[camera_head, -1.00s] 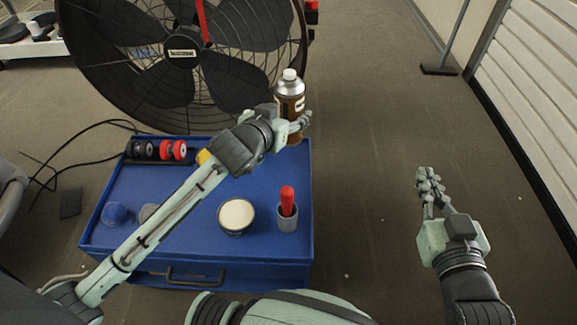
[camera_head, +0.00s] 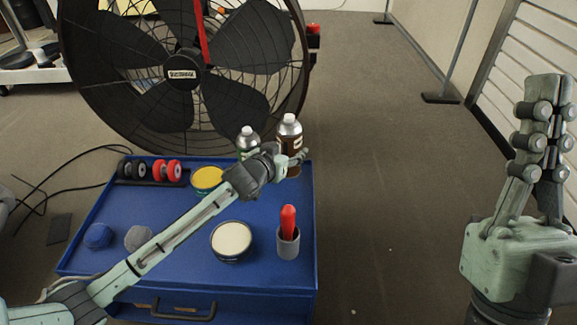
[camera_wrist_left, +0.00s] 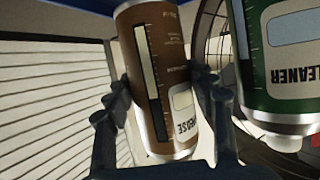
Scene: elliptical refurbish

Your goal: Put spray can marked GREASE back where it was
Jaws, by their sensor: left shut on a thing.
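The brown spray can marked GREASE (camera_head: 289,134) is upright at the back right corner of the blue cabinet top. It also shows upside down in the left wrist view (camera_wrist_left: 160,80), between the fingers. My left gripper (camera_head: 293,160) is shut on its lower part. Whether its base touches the cabinet top is hidden by the gripper. A green spray can marked CLEANER (camera_head: 247,138) stands just left of it and also shows in the left wrist view (camera_wrist_left: 280,70); the two are apart. My right gripper (camera_head: 547,125) is raised at the right, fingers together, empty.
The blue cabinet top (camera_head: 175,215) holds a yellow-topped tin (camera_head: 208,178), a cream-topped tin (camera_head: 231,240), a grey cup with a red-handled tool (camera_head: 288,242), red and black wheels (camera_head: 168,172) and two round balls. A large fan (camera_head: 185,75) stands behind. Floor to the right is clear.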

